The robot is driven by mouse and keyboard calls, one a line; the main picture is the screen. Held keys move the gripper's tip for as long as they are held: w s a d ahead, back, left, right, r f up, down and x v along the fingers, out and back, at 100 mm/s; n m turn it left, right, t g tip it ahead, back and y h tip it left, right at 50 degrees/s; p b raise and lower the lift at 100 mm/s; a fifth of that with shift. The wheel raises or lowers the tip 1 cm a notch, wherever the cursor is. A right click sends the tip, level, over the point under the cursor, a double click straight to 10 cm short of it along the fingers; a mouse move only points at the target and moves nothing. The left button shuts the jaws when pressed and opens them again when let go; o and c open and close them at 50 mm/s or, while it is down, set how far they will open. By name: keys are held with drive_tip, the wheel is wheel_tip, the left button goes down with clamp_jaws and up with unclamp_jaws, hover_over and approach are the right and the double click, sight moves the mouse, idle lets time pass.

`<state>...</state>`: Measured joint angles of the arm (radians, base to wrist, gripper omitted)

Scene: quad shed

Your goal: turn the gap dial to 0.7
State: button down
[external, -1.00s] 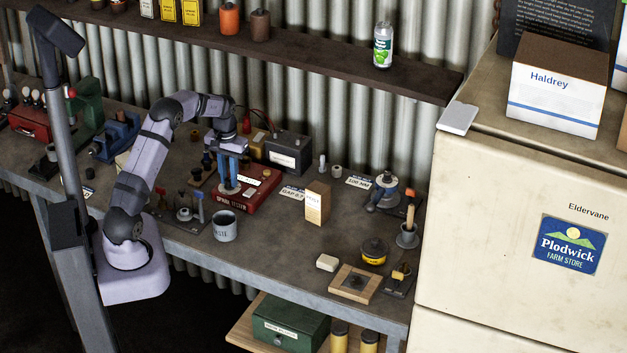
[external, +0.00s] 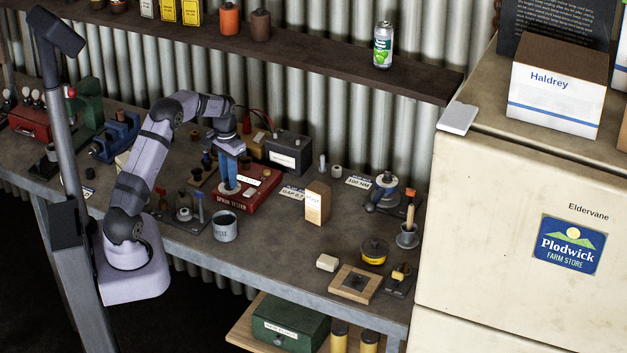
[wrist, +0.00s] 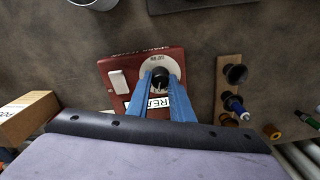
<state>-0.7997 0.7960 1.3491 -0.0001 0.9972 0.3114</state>
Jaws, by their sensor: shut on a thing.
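The red spark tester (external: 250,197) sits on the bench below my gripper. In the wrist view its red case (wrist: 122,66) shows a round pale dial plate (wrist: 146,66) with a black knob (wrist: 160,76) on it. My gripper (wrist: 160,84) points down with its blue fingers shut on the knob; it also shows in the external view (external: 229,186). The dial's markings are too small to read, and the fingers partly hide the plate. A card reading "GAP 0.7" (external: 292,194) lies on the bench right of the tester.
A grey waste tin (external: 225,228) stands in front of the tester. A dark battery (external: 288,153) is behind it. A small box (external: 317,204) stands to the right. A wooden strip with several plugs (wrist: 229,92) lies beside the tester in the wrist view.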

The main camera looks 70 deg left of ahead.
drive_tip(key=shift+r, duration=0.1)
drive_tip(key=c, duration=1.6)
unclamp_jaws()
drive_tip(key=shift+o, duration=0.2)
drive_tip(key=shift+r+b, duration=1.25)
drive_tip(key=shift+r, duration=2.4)
